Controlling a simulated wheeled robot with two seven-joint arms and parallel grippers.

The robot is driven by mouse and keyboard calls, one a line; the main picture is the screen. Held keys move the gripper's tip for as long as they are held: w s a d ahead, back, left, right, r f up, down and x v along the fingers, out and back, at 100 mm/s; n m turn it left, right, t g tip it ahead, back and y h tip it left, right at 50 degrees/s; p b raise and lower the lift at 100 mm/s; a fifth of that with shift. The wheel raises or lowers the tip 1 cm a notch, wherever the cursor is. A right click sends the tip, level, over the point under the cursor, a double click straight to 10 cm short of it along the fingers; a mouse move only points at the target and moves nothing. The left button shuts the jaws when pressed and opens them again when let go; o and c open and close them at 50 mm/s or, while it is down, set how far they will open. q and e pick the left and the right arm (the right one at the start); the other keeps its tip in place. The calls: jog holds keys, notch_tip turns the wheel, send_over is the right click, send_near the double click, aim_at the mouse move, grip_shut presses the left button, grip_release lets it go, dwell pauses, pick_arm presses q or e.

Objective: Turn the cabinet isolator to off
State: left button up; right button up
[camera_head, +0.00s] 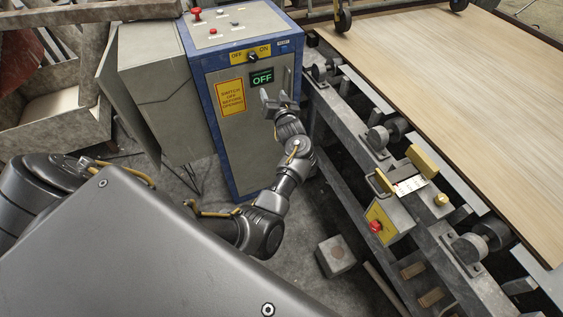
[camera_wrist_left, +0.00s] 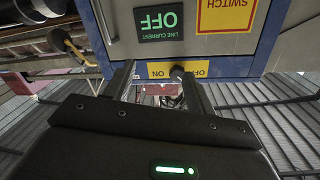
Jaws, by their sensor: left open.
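The cabinet (camera_head: 246,147) is grey with a blue frame. Its black isolator knob (camera_head: 252,57) sits on a yellow plate (camera_head: 238,56) marked OFF at left and ON at right; its exact pointing is too small to tell. Below, a display (camera_head: 262,78) reads OFF in green. My left gripper (camera_head: 275,100) is open and empty, just below and right of the display in the head view. In the left wrist view, which is upside down, the knob (camera_wrist_left: 177,72) shows close beside the right-hand finger; contact cannot be told. My right gripper is not in view.
Red buttons (camera_head: 196,14) stand on the cabinet top. A grey door (camera_head: 160,95) stands open at left. At right, a conveyor frame (camera_head: 345,105) carries a wood sheet (camera_head: 450,90); a red-button box (camera_head: 385,222) is mounted on it. A grey block (camera_head: 336,256) lies on the floor.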

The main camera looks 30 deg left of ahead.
pick_arm(q)
jog(key=s+d+f+m+h+b, duration=0.1)
jog(key=s+d+f+h, duration=0.1)
jog(key=f, duration=0.6)
jog(key=s+d+f+m+h, duration=0.2)
jog(key=f, duration=0.6)
jog(key=s+d+f+m+h+b, duration=0.1)
jog(key=s+d+f+m+h, duration=0.1)
jog(key=f, duration=0.6)
jog(key=shift+d+f+b, duration=0.3)
jog(key=shift+d+f, duration=0.1)
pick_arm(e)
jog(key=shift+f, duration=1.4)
